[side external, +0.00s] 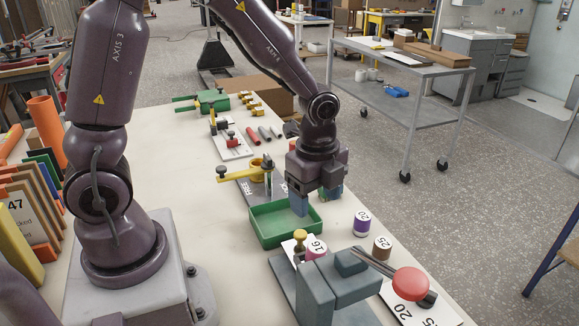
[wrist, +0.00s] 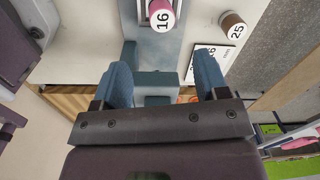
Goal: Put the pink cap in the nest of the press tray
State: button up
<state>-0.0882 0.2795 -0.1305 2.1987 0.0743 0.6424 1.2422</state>
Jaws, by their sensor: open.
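The pink cap (side external: 316,247), marked 16, stands beside the grey press (side external: 338,286) and a yellow-knobbed part (side external: 300,238). In the wrist view the pink cap (wrist: 162,14) is at the top edge, partly cut off, over a pale strip on a grey surface. I cannot tell the press tray's nest apart, or whether the cap sits in it. My gripper (side external: 315,200) is open and empty, over the green tray (side external: 262,241) and apart from the cap. In the wrist view its blue fingers (wrist: 163,67) are spread, with grey press parts between them.
A purple cap (side external: 362,223) marked 20 and a brown cap (side external: 381,247) marked 25 stand near the table's right edge. The press's red knob (side external: 410,283) juts out at the front right. A yellow clamp-like part (side external: 245,174) stands behind the green tray.

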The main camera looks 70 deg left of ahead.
jog(key=s+r+n+t, duration=0.5)
jog(key=s+r+n, duration=0.7)
jog(key=r+n, duration=0.3)
notch_tip(320, 180, up, 2)
jog(key=shift+s+a, duration=0.15)
jog(key=shift+a, duration=0.25)
jog(key=shift+c, duration=0.2)
